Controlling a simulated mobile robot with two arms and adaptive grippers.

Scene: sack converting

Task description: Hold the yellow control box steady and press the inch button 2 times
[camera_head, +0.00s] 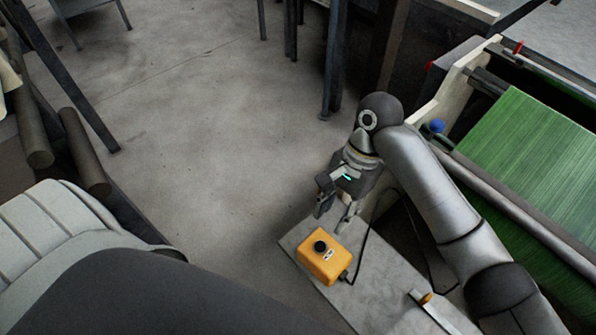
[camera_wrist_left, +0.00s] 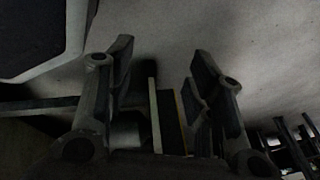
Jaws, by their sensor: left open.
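The yellow control box (camera_head: 319,264) sits on a grey surface (camera_head: 372,297) at the lower middle of the head view. Its top carries a black round knob or button (camera_head: 320,246) and a small black-and-white plate (camera_head: 328,255). I cannot read which control is the inch button. A dark cable leaves its right side. My right gripper (camera_head: 334,214) hangs just beyond the box, pointing down, with its fingers apart and empty; it looks clear of the box. My left gripper (camera_wrist_left: 162,70) shows only in the left wrist view, open, with nothing between its fingertips.
A machine with a green sheet (camera_head: 530,150) and a roller stands at the right. A metal piece with an orange part (camera_head: 427,299) lies on the grey surface. Dark rolls (camera_head: 83,150) are at the left. The concrete floor (camera_head: 210,110) between is clear.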

